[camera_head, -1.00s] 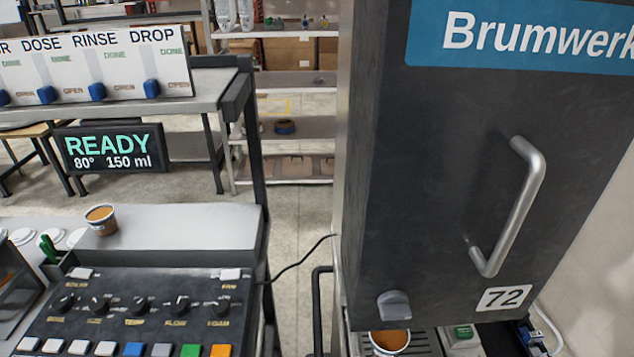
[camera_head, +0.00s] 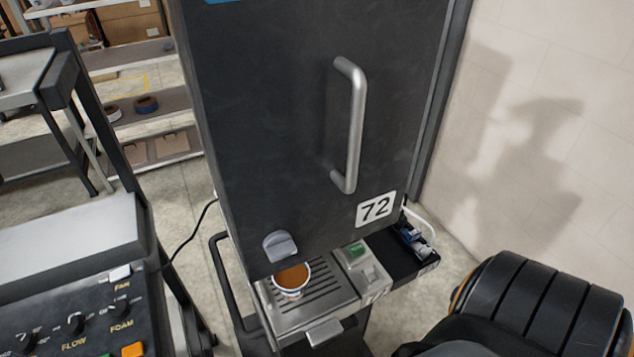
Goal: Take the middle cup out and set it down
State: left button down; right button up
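A white paper cup (camera_head: 291,293) filled with brown liquid stands upright on the slotted drip tray (camera_head: 318,308) of the dark dispenser (camera_head: 290,120) numbered 72. It is under the grey spout (camera_head: 280,246), which is just above its far rim. No other cup is in view now, so I cannot tell from this view whether this is the middle one. Neither gripper shows. A black ridged part of my own arm is at the lower right.
A vertical bar handle (camera_head: 350,125) sticks out from the dispenser front. A small unit with a green label (camera_head: 356,250) and a black tray (camera_head: 405,255) sit right of the drip tray. A control panel (camera_head: 85,320) is at lower left. A pale wall (camera_head: 540,110) bounds the right.

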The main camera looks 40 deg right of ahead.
aim_at(291, 283)
jog(key=k+z, duration=0.15)
jog(key=z, duration=0.85)
